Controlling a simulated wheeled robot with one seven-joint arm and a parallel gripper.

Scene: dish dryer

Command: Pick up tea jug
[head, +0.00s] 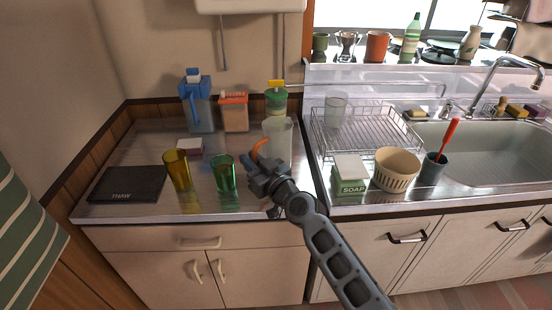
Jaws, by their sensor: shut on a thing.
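A pale translucent jug (278,130), which looks like the tea jug, stands on the left counter near the dish rack. A curved orange part (259,148), apparently its handle, shows at its left side. My gripper (262,168) is at this handle, in front of the jug, and is shut on it. The gripper and wrist hide the lower part of the jug and the exact grasp. I cannot tell whether the jug's base touches the counter.
A green glass (224,174) and a yellow glass (176,171) stand left of my gripper. A wire dish rack (360,135) and soap box (351,175) are right.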

